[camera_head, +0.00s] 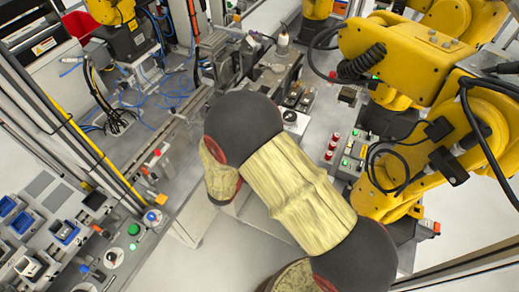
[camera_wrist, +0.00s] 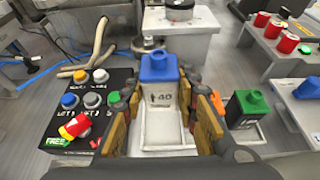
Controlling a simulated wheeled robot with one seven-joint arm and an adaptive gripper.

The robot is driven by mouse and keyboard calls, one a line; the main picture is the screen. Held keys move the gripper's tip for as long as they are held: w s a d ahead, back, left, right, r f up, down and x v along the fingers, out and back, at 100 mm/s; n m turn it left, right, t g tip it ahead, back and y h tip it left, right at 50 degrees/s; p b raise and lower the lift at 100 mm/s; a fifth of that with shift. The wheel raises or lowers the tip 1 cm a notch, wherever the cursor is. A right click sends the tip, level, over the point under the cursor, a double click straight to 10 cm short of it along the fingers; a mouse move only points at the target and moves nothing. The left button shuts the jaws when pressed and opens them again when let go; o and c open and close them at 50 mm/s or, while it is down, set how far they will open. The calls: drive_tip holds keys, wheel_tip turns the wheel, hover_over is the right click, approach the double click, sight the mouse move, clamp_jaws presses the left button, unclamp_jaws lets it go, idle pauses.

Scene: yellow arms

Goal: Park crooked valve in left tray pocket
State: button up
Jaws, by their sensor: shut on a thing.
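In the wrist view my gripper (camera_wrist: 160,97) has its two brown fingers on either side of a white block with a blue cap (camera_wrist: 158,68), marked 40, and is shut on it. The block looks nearly upright. A pale tray pocket (camera_wrist: 160,137) shows just below it; I cannot tell whether they touch. A block with a green cap (camera_wrist: 247,108) stands to the right, in or on another pale pocket (camera_wrist: 245,137). I cannot tell for sure that the blue-capped block is the crooked valve. In the head view my arm hides the gripper and the block.
A black button box (camera_wrist: 90,105) stands close left of the gripper, with a red and yellow piece (camera_wrist: 73,127) tilted on it. Red cylinders (camera_wrist: 280,28) and a blue-capped grey block (camera_wrist: 305,90) are at right. Yellow robot arms (camera_head: 410,60) crowd the right of the head view.

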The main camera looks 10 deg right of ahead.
drive_tip(key=shift+f+b, duration=1.8)
drive_tip(key=shift+f, duration=0.95)
drive_tip(key=shift+s+f+b, duration=0.1)
drive_tip(key=shift+f+b, duration=0.35)
drive_tip(key=shift+f, duration=0.1)
drive_tip(key=o, duration=1.3)
drive_tip(key=shift+c, duration=0.2)
drive_tip(key=v, duration=1.2)
